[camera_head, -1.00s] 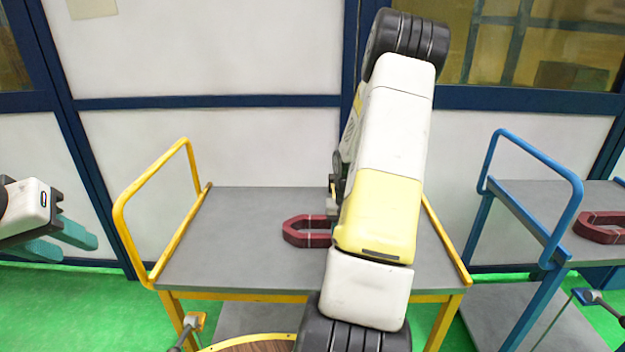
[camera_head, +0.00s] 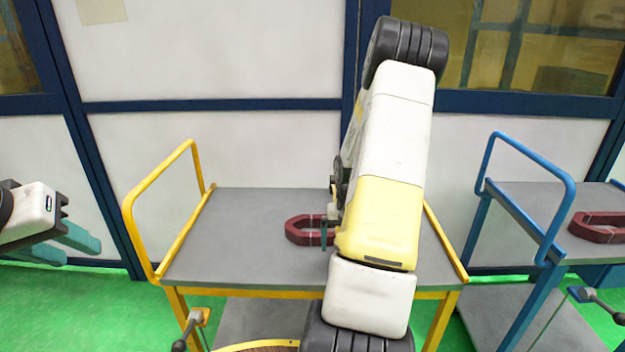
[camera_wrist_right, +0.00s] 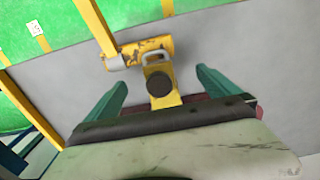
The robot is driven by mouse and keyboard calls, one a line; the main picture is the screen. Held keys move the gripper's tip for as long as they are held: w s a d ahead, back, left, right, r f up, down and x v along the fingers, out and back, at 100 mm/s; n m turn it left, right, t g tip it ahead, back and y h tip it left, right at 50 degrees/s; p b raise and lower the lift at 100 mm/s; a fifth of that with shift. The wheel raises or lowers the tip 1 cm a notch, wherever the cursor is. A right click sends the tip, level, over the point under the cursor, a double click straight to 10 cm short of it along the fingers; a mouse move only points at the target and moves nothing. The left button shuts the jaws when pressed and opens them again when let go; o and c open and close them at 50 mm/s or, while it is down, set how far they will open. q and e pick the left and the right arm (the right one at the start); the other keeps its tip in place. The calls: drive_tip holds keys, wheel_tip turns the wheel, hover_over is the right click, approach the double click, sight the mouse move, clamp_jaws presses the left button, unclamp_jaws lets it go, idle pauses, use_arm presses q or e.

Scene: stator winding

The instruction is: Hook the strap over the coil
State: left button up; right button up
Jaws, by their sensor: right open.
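A dark red oblong ring-shaped coil (camera_head: 303,230) lies on the yellow cart's grey top. My right arm hides its right part. My right gripper (camera_head: 327,235) is mostly hidden by its own arm in the head view, with a teal fingertip at the coil. In the right wrist view my right gripper (camera_wrist_right: 160,85) is open, its teal fingers on either side of a yellow piece (camera_wrist_right: 165,98) with a dark round knob. Dark red edges show behind the fingers. I cannot clearly make out the strap. My left gripper (camera_head: 78,250) is open and empty at the far left.
The yellow cart (camera_head: 240,265) has a raised handle at its left. A blue cart (camera_head: 560,250) with another red coil (camera_head: 597,228) stands at the right. A yellow bar with a grey loop (camera_wrist_right: 140,52) lies just beyond the knob. The left of the yellow cart's top is clear.

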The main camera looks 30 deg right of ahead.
idle(0.3)
drive_tip(key=shift+r, duration=3.5)
